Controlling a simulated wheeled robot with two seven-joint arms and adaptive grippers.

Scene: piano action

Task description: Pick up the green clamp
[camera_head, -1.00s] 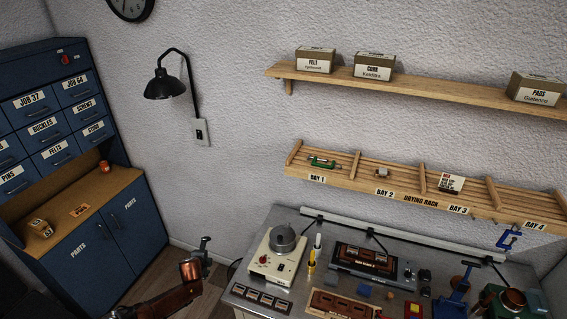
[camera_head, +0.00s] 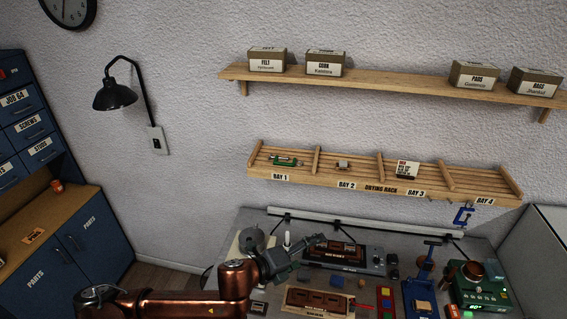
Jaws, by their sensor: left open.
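The green clamp (camera_head: 286,161) lies on the wooden drying rack (camera_head: 360,186) on the wall, in the bay labelled BAY 1 at the rack's left end. It is small in view, with a grey part along its top. My left gripper (camera_head: 318,241) is open, over the workbench, below and a little to the right of the clamp and apart from it. My copper-coloured left arm reaches in from the lower left and hides part of the bench. My right gripper is out of view.
A small block (camera_head: 343,165) and a white-labelled item (camera_head: 407,170) sit in other rack bays. A blue clamp (camera_head: 463,215) hangs below the rack. A shelf with boxes (camera_head: 325,63) is above. The bench holds a black device (camera_head: 345,255) and a green device (camera_head: 478,287).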

